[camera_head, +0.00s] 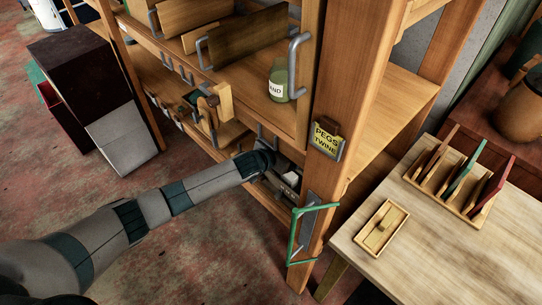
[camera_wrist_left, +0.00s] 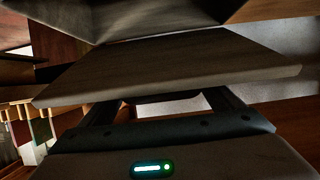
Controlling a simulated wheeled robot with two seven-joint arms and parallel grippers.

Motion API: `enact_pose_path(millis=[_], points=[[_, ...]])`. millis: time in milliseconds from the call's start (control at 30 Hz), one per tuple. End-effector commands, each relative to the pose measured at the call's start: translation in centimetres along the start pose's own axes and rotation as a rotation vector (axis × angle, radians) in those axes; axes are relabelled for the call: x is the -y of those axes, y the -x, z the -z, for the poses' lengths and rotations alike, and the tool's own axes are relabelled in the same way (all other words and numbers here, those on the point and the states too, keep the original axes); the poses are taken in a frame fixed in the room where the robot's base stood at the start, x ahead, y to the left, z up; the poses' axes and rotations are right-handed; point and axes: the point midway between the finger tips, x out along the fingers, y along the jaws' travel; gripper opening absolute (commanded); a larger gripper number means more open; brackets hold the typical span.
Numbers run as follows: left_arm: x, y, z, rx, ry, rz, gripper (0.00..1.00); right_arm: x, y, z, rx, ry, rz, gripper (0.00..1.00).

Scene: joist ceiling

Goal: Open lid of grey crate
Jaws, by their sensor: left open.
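A small grey crate (camera_head: 286,189) with a dark label on its front sits low in the wooden shelf unit, partly hidden by my left arm and the shelf post. My left gripper (camera_head: 268,158) reaches into this low bay, just above and behind the crate's front. In the left wrist view the gripper (camera_wrist_left: 165,105) is open, its two fingers spread apart. A broad flat grey-brown panel (camera_wrist_left: 170,70) lies just beyond the fingers; I cannot tell whether it is the lid or whether they touch it. My right gripper is not in view.
The shelf post (camera_head: 345,120) rises close right of my left gripper. A green wire handle (camera_head: 295,240) sticks out below. A table (camera_head: 445,240) with a rack (camera_head: 460,180) and small tray (camera_head: 368,246) stands right. The floor at front left is open.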

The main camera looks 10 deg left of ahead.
Motion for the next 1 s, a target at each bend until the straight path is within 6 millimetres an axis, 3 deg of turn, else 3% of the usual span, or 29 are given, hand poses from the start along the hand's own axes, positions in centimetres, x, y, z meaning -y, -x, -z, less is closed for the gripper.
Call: enact_pose_path(millis=[300,700,1000], points=[[0.0,4.7,-0.2,0.0,0.0,-0.001,0.86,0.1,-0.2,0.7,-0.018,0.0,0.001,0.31],[-0.1,11.7,-0.1,0.0,-0.001,-0.003,0.86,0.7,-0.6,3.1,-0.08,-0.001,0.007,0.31],[-0.2,14.9,0.0,0.0,0.0,-0.004,0.86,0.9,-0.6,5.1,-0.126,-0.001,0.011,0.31]])
